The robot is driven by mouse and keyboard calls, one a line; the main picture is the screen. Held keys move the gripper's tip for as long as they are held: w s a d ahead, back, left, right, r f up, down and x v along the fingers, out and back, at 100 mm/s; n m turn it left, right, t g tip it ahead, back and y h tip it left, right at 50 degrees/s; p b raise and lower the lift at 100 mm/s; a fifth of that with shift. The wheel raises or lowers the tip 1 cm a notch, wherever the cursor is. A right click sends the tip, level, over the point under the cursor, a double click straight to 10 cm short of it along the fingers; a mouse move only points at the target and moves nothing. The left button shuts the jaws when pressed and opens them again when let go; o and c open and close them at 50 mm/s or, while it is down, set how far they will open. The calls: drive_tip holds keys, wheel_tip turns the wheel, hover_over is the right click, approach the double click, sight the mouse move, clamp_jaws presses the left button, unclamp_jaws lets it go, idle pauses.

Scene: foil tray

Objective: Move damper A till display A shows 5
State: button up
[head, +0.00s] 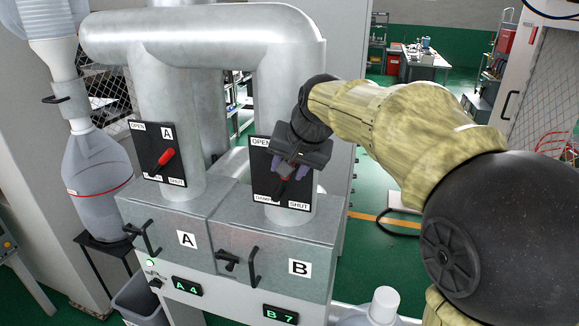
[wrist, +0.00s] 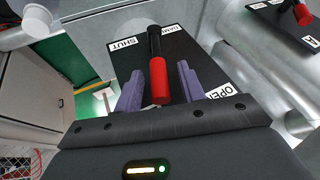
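Damper A's lever (head: 165,158) has a red grip and sits on a black plate marked OPEN and SHUT on the left pipe. It also shows at the upper right of the wrist view (wrist: 303,14). Display A (head: 187,286) shows green "A 4". My gripper (head: 290,168) is at damper B's plate (head: 258,160) on the right pipe, away from damper A. In the wrist view, damper B's red-gripped lever (wrist: 159,82) lies between the two purple fingers of my gripper (wrist: 158,76), with gaps on both sides. My gripper is open. It partly hides damper B's lever in the head view.
Display B (head: 281,314) shows "B 7". Metal boxes A (head: 160,228) and B (head: 272,250) stand below the dampers, with black handles in front. A clear hopper (head: 97,175) stands at the left. The space in front of damper A's plate is clear.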

drive_tip(key=b+v, duration=0.1)
drive_tip(key=v, duration=1.6)
drive_tip(key=w+d+f+g+h, duration=0.1)
drive_tip(key=d+f+g+h, duration=0.15)
drive_tip(key=f, duration=1.85)
drive_tip(key=s+d+f+n, duration=0.1)
drive_tip(key=s+f, duration=0.4)
drive_tip(key=f, duration=0.4)
drive_tip(key=s+d+f+n, duration=0.2)
drive_tip(key=s+f, duration=0.4)
drive_tip(key=f, duration=0.4)
drive_tip(key=shift+s+d+f+g, duration=0.15)
drive_tip(key=shift+s+d+g, duration=0.15)
drive_tip(key=shift+g, duration=0.15)
